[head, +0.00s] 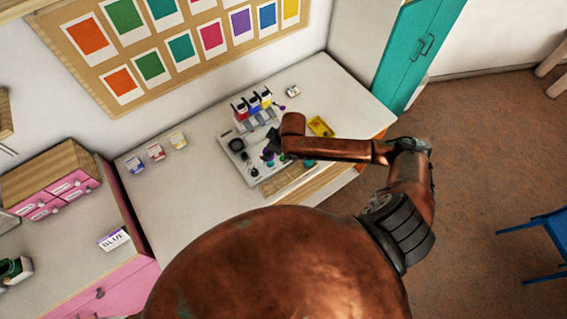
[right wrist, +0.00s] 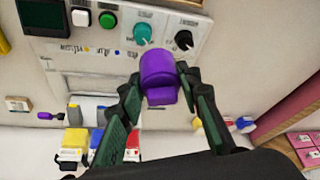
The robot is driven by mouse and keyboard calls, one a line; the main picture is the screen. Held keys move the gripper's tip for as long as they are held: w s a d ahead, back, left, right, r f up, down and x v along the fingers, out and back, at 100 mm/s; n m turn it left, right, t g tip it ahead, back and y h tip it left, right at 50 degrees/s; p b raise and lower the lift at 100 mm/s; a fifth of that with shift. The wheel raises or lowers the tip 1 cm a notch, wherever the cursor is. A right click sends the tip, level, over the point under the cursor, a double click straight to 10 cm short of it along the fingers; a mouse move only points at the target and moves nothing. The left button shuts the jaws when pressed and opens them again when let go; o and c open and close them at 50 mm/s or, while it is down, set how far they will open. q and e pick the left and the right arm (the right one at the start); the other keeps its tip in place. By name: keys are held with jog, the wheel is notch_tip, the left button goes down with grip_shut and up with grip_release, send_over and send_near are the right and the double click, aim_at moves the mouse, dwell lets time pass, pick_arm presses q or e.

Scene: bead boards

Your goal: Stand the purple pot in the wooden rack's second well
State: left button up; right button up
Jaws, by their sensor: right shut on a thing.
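The purple pot (right wrist: 158,72) is held between the fingers of my right gripper (right wrist: 160,88) in the right wrist view. It is over a pale control panel (right wrist: 110,50) with knobs and buttons. In the head view the right gripper (head: 272,143) is a dark shape over that panel, mostly covered by my wrist, and the pot is hard to make out there. A tan slatted wooden thing, likely the wooden rack (head: 288,181), lies at the table's front edge, partly hidden by my arm. Its wells cannot be made out. My left gripper is not in view.
Red, blue and yellow bottles (head: 253,102) stand behind the panel. A yellow tray (head: 320,126) lies to their right. Small labelled boxes (head: 155,152) stand at the left. The table (head: 185,195) is clear between those boxes and its front edge.

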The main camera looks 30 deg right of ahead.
jog(key=shift+n, duration=0.7)
jog(key=s+f+b, duration=0.1)
jog(key=s+f, duration=0.1)
jog(key=f, duration=0.1)
jog(key=s+d+f+b, duration=0.1)
jog(key=s+f, duration=0.1)
jog(key=f, duration=0.1)
jog(key=s+d+f, duration=0.1)
jog(key=s+f, duration=0.2)
jog(key=shift+d+b, duration=0.15)
jog(key=shift+b, duration=0.25)
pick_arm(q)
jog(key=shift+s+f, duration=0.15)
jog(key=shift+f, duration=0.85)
pick_arm(e)
jog(key=shift+f, duration=0.85)
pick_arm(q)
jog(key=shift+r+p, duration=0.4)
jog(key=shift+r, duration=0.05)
pick_arm(e)
jog(key=shift+s+d+f, duration=0.1)
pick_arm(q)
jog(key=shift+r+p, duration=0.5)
pick_arm(e)
jog(key=shift+f, duration=0.45)
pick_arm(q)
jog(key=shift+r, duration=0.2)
pick_arm(e)
jog(key=shift+f, duration=0.35)
jog(key=o, duration=1.3)
